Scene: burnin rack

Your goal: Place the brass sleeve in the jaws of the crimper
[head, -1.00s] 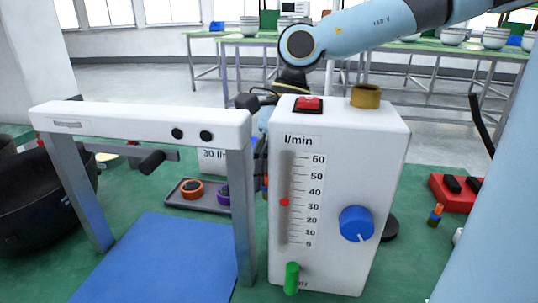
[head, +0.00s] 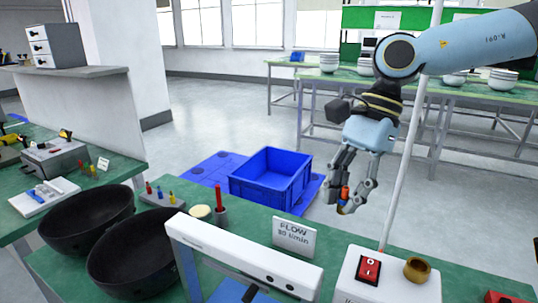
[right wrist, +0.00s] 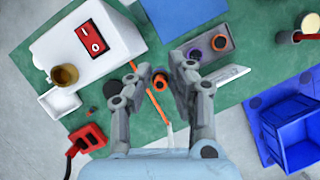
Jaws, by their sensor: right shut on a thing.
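My right gripper (head: 345,190) hangs above the green bench, its fingers shut on a small orange piece (head: 345,192) with a yellowish lower end. In the right wrist view this orange piece (right wrist: 160,80) shows end-on between the fingers (right wrist: 158,84). I cannot tell whether it is the brass sleeve. A brass-coloured ring (head: 417,270) stands on top of the white box with the red switch (head: 370,270); the ring also shows in the right wrist view (right wrist: 65,75). I cannot make out the crimper for certain. My left gripper is not in view.
A white frame (head: 245,260) and a sign reading FLOW 30 l/min (head: 294,236) stand near the gripper. Two black bowls (head: 85,215) are at left. A blue crate (head: 268,180) stands on the floor beyond. A white pole (head: 410,130) rises just right of the gripper.

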